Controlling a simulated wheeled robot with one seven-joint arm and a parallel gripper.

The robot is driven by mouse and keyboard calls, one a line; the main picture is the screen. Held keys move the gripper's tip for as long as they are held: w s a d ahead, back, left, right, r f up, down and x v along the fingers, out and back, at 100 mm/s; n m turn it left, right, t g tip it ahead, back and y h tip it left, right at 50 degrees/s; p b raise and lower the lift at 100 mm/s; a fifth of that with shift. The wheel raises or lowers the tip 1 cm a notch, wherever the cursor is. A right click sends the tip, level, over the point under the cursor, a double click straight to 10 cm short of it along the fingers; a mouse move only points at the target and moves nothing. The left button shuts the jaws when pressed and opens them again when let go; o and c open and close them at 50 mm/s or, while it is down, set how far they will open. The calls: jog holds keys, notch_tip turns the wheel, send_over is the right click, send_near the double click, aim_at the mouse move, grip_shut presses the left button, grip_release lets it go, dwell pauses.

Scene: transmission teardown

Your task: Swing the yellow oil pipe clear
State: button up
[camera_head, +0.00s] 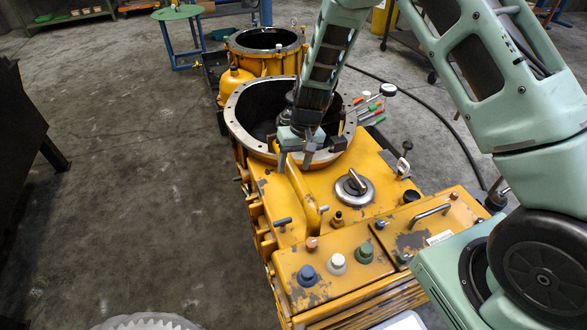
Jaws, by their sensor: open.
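The yellow oil pipe (302,198) lies on top of the yellow transmission housing (276,208), just in front of the round bell opening. It runs from beneath my gripper toward the front and bends down near its front end. My gripper (295,163) points downward at the near rim of the bell opening. Its fingers are apart, and the pipe's far end shows below and between them. I cannot tell whether the fingers touch the pipe. My wrist hides part of the bell opening.
A round silver cap with a handle (354,188) sits right of the pipe. Several coloured caps and a metal handle (429,215) stand on the front cover. Several coloured-tipped rods (370,110) stick out at right. A second yellow housing (265,55) stands behind.

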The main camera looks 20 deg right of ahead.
jog(key=shift+a+f, duration=0.15)
jog(key=shift+f, duration=0.6)
grip_shut()
jog(key=shift+a+r+n+p, duration=0.1)
jog(key=shift+a+n+p, duration=0.25)
jog(key=shift+a+n, duration=0.5)
jog(key=s+a+n+g+h+p, duration=0.1)
jog(key=s+a+n+g+p, duration=0.1)
jog(key=s+a+n+p, duration=0.3)
jog(key=shift+s+a+n, duration=1.8)
jog(key=shift+a+n, duration=1.45)
jog(key=shift+a, duration=0.45)
